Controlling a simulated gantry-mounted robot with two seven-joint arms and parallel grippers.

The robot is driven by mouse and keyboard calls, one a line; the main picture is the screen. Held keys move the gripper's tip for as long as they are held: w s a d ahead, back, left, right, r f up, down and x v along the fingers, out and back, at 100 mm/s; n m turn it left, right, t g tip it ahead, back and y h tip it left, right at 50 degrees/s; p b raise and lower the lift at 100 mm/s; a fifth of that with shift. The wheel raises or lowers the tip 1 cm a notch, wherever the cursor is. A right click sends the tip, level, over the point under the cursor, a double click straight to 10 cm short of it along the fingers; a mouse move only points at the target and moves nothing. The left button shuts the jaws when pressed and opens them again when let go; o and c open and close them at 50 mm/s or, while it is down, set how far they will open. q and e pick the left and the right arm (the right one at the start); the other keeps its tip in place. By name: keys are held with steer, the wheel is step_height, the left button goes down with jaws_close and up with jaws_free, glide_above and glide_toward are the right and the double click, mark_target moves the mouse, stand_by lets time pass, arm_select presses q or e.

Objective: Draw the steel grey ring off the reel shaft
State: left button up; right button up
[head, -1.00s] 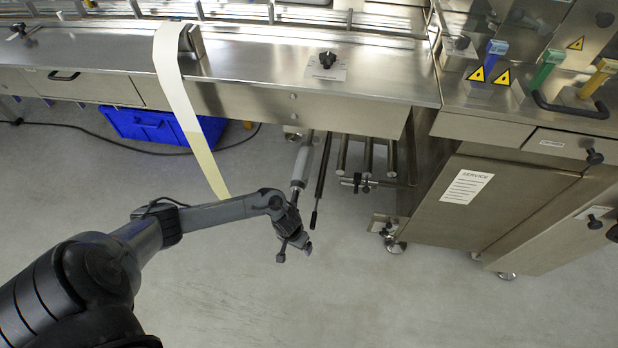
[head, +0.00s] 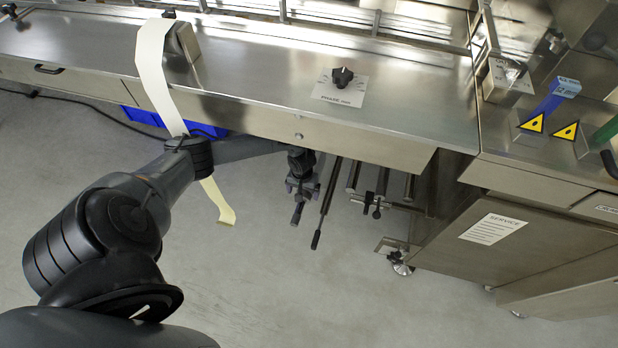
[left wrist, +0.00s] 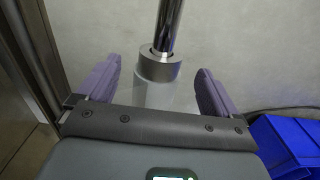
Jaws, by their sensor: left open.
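In the left wrist view the steel grey ring (left wrist: 159,66) sits around the shiny reel shaft (left wrist: 168,25), against the end of a wider pale cylinder (left wrist: 165,94). My left gripper (left wrist: 159,70) is open, with one purple-grey finger on each side of the ring and visible gaps between them. In the head view my left gripper (head: 302,190) is below the machine's front edge, and it hides the ring there. My right gripper is in neither view.
A cream film strip (head: 153,75) hangs over the machine table (head: 245,75) and passes by my left arm. A dark rod (head: 325,205) and several other bars stick out just right of the gripper. A blue crate (left wrist: 283,145) stands on the floor. The floor in front is clear.

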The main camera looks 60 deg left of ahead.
mark_target(304, 193)
arm_select(q)
steer(key=shift+w+a, duration=0.5)
steer(key=shift+a, duration=0.05)
steer(key=shift+w+a+f+b, duration=0.1)
steer(key=shift+a+f+b, duration=0.05)
steer(key=shift+f+b, duration=0.15)
steer(key=f+b, duration=0.1)
steer(key=s+d+f+b, duration=0.1)
steer(key=d+f+b, duration=0.1)
steer(key=f, duration=0.1)
steer(key=shift+s, duration=0.4)
steer(key=shift+w+a+f, duration=0.15)
steer(key=shift+w+a, duration=0.05)
steer(key=shift+a, duration=0.05)
steer(key=shift+w+a+b, duration=0.3)
steer(key=shift+b, duration=0.1)
steer(key=shift+s+d+f, duration=0.1)
steer(key=shift+s+d, duration=0.1)
steer(key=shift+s, duration=0.05)
steer(key=shift+c, duration=1.8)
steer(key=shift+w, duration=0.1)
steer(key=c, duration=0.7)
steer(key=o, duration=0.4)
steer(key=c, duration=0.4)
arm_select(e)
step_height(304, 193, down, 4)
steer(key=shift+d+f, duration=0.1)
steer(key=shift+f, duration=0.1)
